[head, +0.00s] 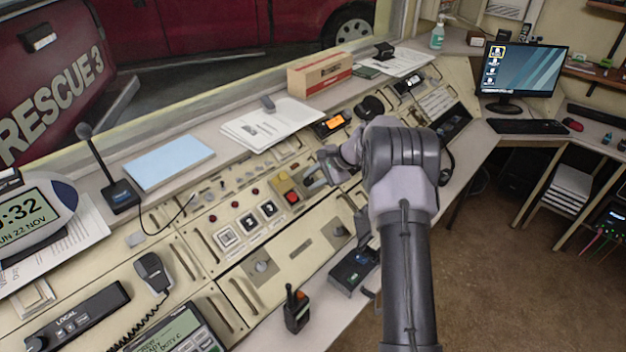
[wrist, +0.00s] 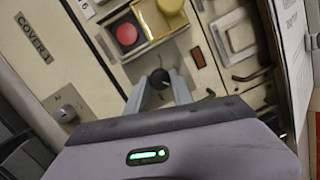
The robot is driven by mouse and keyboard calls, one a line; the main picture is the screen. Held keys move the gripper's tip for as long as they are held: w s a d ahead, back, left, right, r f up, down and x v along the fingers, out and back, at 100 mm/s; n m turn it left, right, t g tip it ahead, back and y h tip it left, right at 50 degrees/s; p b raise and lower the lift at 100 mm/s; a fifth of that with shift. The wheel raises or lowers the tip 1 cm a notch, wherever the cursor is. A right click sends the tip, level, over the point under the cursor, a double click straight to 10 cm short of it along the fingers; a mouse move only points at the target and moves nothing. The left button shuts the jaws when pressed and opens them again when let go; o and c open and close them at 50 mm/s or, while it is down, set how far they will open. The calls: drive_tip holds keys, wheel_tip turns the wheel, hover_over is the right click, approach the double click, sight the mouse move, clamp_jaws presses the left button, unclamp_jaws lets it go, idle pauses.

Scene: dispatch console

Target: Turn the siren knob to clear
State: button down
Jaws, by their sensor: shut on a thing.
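A black knob (wrist: 159,79) stands between the two fingers of my gripper (wrist: 160,86) in the wrist view. The fingers are shut on it, one on each side. In the head view, my gripper (head: 318,172) reaches down to the sloped console, just right of the red button (head: 292,197). The knob itself is hidden there by the fingers. I cannot read any label around the knob, so its marked position cannot be told.
The red button (wrist: 127,34) and a yellow square cover (wrist: 170,6) sit close beyond my fingers. A silver knob (wrist: 65,114) is to the left, by the word COVER. A handheld radio (head: 297,311) stands at the console's front edge. Papers (head: 270,122) lie behind.

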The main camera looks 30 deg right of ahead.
drive_tip(key=shift+m, duration=1.2)
drive_tip(key=c, duration=1.4)
unclamp_jaws()
drive_tip(key=p+v, duration=0.2)
drive_tip(key=v, duration=0.6)
drive_tip(key=p+v, duration=0.2)
drive_tip(key=v, duration=0.7)
drive_tip(key=shift+s+a+p, duration=0.15)
drive_tip(key=shift+s+p, duration=0.2)
drive_tip(key=shift+s, duration=0.05)
